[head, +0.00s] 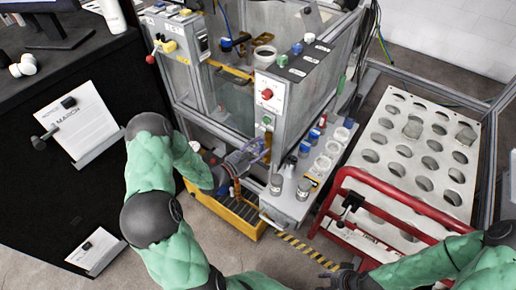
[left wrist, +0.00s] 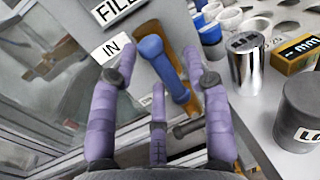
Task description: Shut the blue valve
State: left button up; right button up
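The blue valve handle (left wrist: 160,62) shows in the left wrist view, next to a panel with the labels "IN" and "FILL". An orange-brown part lies along its right side. My left gripper (left wrist: 158,72) has its purple fingers spread on both sides of the handle, with a third finger below. I see gaps between the fingers and the handle. In the head view my left gripper (head: 252,152) is at the front of the machine and hides the valve there. My right gripper (head: 340,275) is dark and small at the bottom edge; its opening is unclear.
A grey side shelf (head: 287,205) right of my left gripper holds metal weights, white cups and blue-capped items. A yellow tray (head: 228,208) lies below. A red rail (head: 400,205) and a plate with many holes (head: 428,150) are on the right.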

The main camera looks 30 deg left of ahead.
pick_arm(q)
grip_shut()
jog(key=shift+m, duration=0.3)
jog(key=m, duration=0.3)
jog(key=m+g+y+p, duration=0.1)
jog(key=m, duration=0.3)
jog(key=d+m+y, duration=0.1)
jog(key=m, duration=0.2)
jog(key=shift+r+m+g+p, duration=0.2)
jog(key=shift+m+g+p, duration=0.1)
jog(key=shift+p, duration=0.1)
jog(key=m, duration=0.2)
jog(key=m+y+b, duration=0.1)
jog(key=m, duration=0.1)
jog(key=shift+s+d+f+y, duration=0.1)
jog(key=shift+d+f+y, duration=0.1)
jog(key=shift+y, duration=0.1)
jog(key=shift+m, duration=0.3)
